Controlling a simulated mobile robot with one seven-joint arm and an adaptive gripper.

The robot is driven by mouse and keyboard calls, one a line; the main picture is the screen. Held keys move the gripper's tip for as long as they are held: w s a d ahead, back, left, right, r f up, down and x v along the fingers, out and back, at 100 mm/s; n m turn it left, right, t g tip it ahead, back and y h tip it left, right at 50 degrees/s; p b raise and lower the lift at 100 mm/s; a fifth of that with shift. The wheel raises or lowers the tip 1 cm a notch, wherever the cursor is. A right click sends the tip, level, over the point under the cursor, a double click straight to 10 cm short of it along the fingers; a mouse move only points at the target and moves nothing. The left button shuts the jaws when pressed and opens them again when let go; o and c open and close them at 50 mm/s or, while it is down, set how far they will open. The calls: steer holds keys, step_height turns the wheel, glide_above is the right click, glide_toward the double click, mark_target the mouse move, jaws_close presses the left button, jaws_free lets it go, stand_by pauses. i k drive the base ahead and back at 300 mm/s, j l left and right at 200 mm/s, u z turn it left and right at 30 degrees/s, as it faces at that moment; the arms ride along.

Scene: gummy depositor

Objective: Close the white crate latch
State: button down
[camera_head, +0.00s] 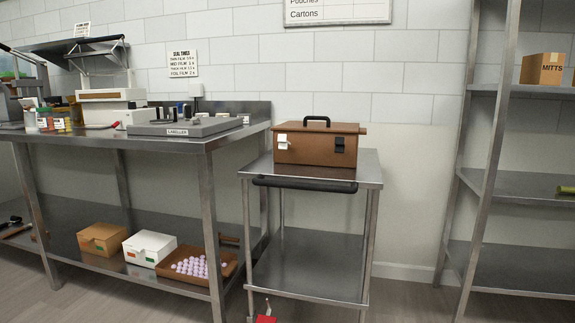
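A brown crate (316,150) with a black top handle (317,120) sits on the top shelf of a steel cart. Its lid looks down. A small white latch (282,141) is on the left of its front face and seems to stick out from it, tilted; the exact angle is too small to tell. A black latch (339,145) is on the right of the same face and looks to hang flatter against it. My gripper is not in view.
The steel cart (310,179) has a black push bar (304,184) in front, below the crate. A steel workbench (170,142) with machines stands left, and an open shelf rack (515,186) right. A small red object (266,318) is at the bottom edge.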

mark_target(283, 144)
steer(key=k, duration=0.15)
steer(key=i+l, duration=0.1)
steer(key=i, duration=0.65)
steer(key=i+l+u, duration=0.1)
steer(key=i, duration=0.7)
